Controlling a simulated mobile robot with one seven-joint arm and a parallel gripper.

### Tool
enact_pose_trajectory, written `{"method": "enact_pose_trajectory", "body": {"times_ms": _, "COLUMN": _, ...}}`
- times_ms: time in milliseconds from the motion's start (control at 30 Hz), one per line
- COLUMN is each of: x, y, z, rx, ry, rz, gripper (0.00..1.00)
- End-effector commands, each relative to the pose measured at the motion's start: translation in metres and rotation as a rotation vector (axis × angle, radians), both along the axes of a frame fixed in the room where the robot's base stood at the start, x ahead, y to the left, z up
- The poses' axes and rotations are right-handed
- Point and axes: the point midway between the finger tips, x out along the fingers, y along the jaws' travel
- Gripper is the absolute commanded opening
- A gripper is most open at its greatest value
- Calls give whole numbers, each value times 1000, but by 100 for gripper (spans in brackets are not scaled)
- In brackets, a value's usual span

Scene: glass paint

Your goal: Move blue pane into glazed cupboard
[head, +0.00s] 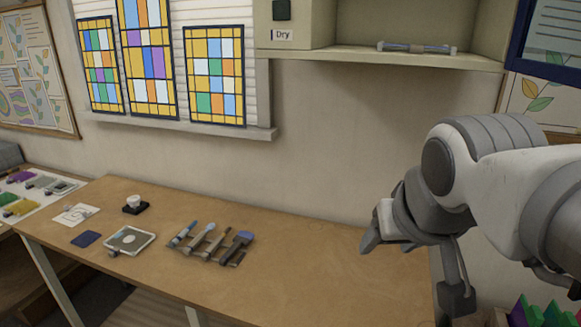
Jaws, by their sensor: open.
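A flat, pale blue piece (415,47), seen nearly edge-on and with pale fittings at its ends, lies on the shelf of an open cubby (385,60) labelled "Dry". It looks like the blue pane, but the angle is too low to be sure. My gripper (384,238) is open above the right part of the workbench, well below and apart from that shelf; nothing shows in it. I cannot make out a cupboard marked as glazed.
The workbench (310,265) is clear at right. Brushes or tools (208,243), a tray (130,241), a dark blue square (87,239) and a white cup (134,202) stand at left. Coloured pieces (22,207) lie on a side table. Stained-glass panels (150,60) hang behind.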

Motion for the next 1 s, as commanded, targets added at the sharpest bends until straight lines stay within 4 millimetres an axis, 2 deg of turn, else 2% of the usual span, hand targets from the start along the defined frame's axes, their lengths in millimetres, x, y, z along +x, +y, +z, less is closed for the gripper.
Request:
{"method": "enact_pose_trajectory", "body": {"times_ms": 33, "x": -15, "y": 5, "z": -20, "rx": 9, "ry": 33, "rz": 16, "gripper": 62}}
{"method": "enact_pose_trajectory", "body": {"times_ms": 100, "x": -32, "y": 11, "z": -42, "rx": 18, "ry": 70, "rz": 37, "gripper": 62}}
{"method": "enact_pose_trajectory", "body": {"times_ms": 200, "x": -46, "y": 16, "z": -61, "rx": 26, "ry": 104, "rz": 55, "gripper": 62}}
{"method": "enact_pose_trajectory", "body": {"times_ms": 267, "x": -51, "y": 17, "z": -67, "rx": 29, "ry": 114, "rz": 61, "gripper": 62}}
{"method": "enact_pose_trajectory", "body": {"times_ms": 833, "x": -52, "y": 18, "z": -69, "rx": 29, "ry": 119, "rz": 63, "gripper": 62}}
{"method": "enact_pose_trajectory", "body": {"times_ms": 900, "x": -52, "y": 18, "z": -69, "rx": 29, "ry": 119, "rz": 63, "gripper": 51}}
{"method": "enact_pose_trajectory", "body": {"times_ms": 1000, "x": -52, "y": 18, "z": -69, "rx": 29, "ry": 119, "rz": 63, "gripper": 50}}
